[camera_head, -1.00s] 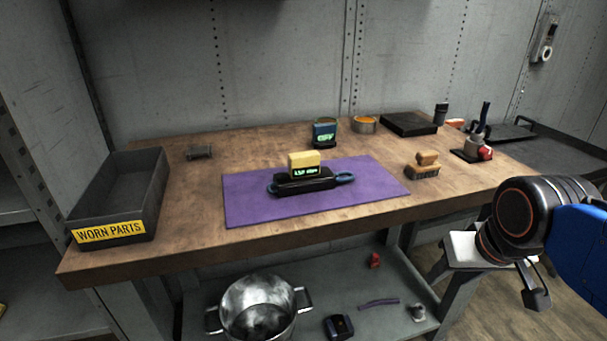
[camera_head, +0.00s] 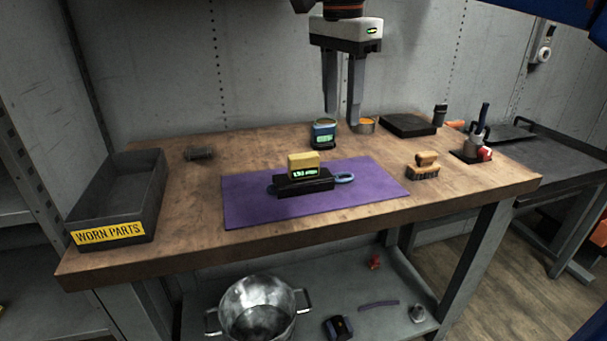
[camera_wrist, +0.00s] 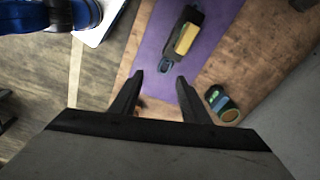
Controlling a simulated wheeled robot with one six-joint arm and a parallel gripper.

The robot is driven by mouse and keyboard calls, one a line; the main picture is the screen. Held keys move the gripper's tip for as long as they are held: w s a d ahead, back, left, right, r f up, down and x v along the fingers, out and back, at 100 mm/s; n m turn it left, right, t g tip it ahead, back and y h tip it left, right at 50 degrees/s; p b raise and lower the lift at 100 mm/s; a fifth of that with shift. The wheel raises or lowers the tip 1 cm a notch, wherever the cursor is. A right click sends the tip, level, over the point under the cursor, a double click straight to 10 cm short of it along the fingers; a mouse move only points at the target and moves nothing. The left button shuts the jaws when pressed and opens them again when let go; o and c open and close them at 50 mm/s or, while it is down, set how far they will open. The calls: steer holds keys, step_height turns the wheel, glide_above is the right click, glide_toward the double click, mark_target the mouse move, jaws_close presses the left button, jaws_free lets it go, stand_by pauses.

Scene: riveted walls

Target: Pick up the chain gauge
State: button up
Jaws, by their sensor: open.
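What looks like the chain gauge is a dark, long tool with a yellow block carrying a lit green display (camera_head: 304,166) and blue loops at its ends. It lies on the purple mat (camera_head: 250,204). In the wrist view its yellow block (camera_wrist: 185,38) and one blue loop (camera_wrist: 165,67) show above the fingertips. My gripper (camera_head: 343,122) is open and empty, fingers pointing down, high over the bench and apart from the tool. In the wrist view my gripper (camera_wrist: 160,80) has its fingers spread, with the tool just beyond them.
A grey bin (camera_head: 110,232) labelled WORN PARTS is at left. A pot (camera_head: 258,308) stands on the lower shelf.

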mark_target(303, 155)
steer(key=w+a+r+m, duration=0.1)
steer(key=a+r+m, duration=0.25)
steer(key=a, duration=0.55)
steer(key=shift+g+h, duration=0.3)
steer(key=shift+h, duration=0.1)
steer(key=f, duration=0.3)
steer(key=d+f, duration=0.1)
steer(key=f, duration=0.7)
steer(key=shift+w+d+f, duration=0.15)
steer(key=shift+w+d, duration=0.2)
steer(key=shift+d, duration=0.05)
steer(key=shift+w+d+f, duration=0.1)
steer(key=shift+f, duration=1.25)
steer(key=shift+w+f, duration=0.1)
steer(key=shift+f, duration=1.2)
jaws_close()
